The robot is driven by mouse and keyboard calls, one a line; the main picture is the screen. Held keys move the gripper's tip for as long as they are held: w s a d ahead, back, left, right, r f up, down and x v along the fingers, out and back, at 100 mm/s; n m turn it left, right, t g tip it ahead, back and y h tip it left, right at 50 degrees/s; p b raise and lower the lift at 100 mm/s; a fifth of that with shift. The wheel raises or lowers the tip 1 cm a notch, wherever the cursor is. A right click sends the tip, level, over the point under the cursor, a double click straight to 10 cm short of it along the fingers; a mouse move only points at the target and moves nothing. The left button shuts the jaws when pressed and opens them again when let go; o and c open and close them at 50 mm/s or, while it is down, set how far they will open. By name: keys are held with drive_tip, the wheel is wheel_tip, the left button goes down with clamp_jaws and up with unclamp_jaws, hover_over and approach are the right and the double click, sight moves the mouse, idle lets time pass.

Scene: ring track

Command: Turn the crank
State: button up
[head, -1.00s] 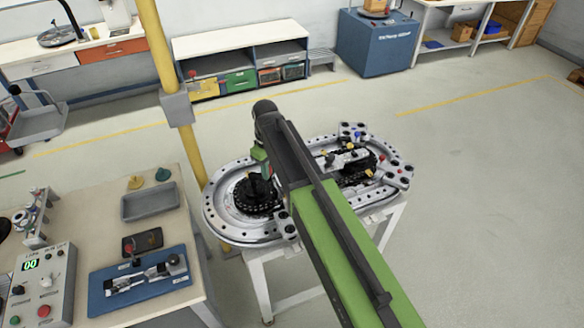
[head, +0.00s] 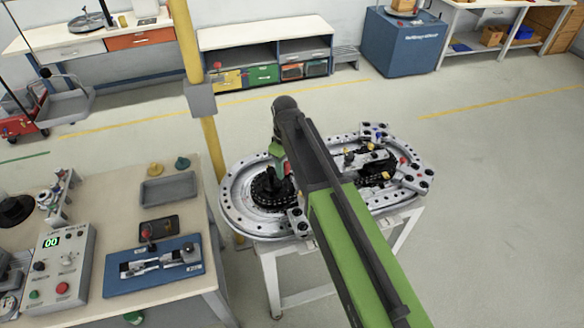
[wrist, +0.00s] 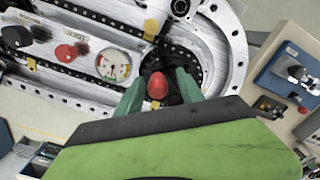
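The ring track (head: 238,215) is a silver oval with dark toothed hubs on a white stand, in the middle of the head view. A red knob (wrist: 157,86), apparently the crank's handle, shows in the wrist view over the dark left hub (head: 268,192). My gripper (wrist: 160,84) has one green finger on each side of the knob. Gaps show between knob and fingers, so it looks open around it.
A yellow post (head: 212,150) stands close behind the track's left end. A bench (head: 98,218) with a control box (head: 58,265) and a blue fixture (head: 152,270) is at left. Clamps and small knobs crowd the track's right end. Floor at right is clear.

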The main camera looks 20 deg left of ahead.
drive_tip(key=shift+d, duration=0.1)
drive_tip(key=shift+r, duration=0.15)
wheel_tip(320, 180, up, 17)
drive_tip(key=p, duration=1.7)
